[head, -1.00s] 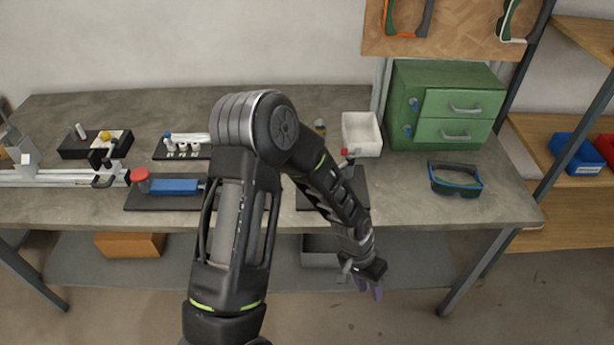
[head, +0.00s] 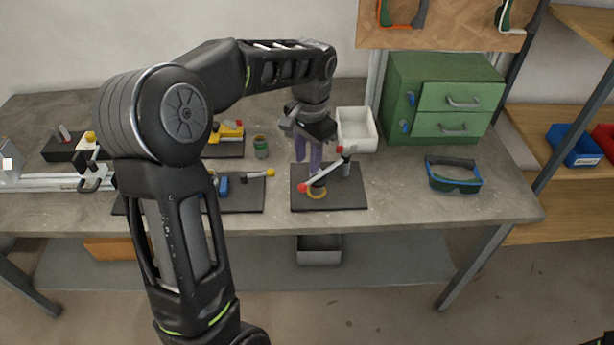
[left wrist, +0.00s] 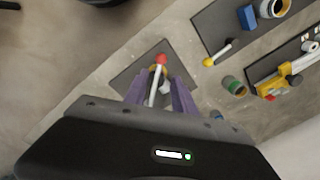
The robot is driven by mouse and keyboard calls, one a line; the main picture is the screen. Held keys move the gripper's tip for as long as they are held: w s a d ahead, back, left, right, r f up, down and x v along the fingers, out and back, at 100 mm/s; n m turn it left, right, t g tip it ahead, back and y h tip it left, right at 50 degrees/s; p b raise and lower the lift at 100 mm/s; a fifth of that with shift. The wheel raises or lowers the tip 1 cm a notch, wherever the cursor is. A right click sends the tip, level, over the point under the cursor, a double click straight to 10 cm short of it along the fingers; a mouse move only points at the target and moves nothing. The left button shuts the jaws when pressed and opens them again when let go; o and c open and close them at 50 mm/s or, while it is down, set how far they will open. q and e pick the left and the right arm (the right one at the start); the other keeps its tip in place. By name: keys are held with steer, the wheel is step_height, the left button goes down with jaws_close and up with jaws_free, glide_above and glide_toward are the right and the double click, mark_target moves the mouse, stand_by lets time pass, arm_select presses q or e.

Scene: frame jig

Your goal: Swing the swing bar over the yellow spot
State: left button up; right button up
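My left gripper (head: 309,172) points down at the bar. Its purple fingers are apart, and in the left wrist view (left wrist: 160,90) the bar lies between them. My right gripper is not in view.
A white bin (head: 357,129) stands right behind the plate, with a green drawer cabinet (head: 445,97) and goggles (head: 454,176) further right. A green jar (head: 261,147) and other jigs stand on the left. The bench front between plate and goggles is clear.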

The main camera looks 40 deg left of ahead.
mark_target(306, 184)
arm_select(q)
steer(key=f+p, duration=0.1)
steer(key=f, duration=0.6)
steer(key=shift+a+f, duration=0.15)
steer(key=shift+a, duration=0.05)
steer(key=shift+c, duration=0.5)
jaws_close()
stand_by(0.7)
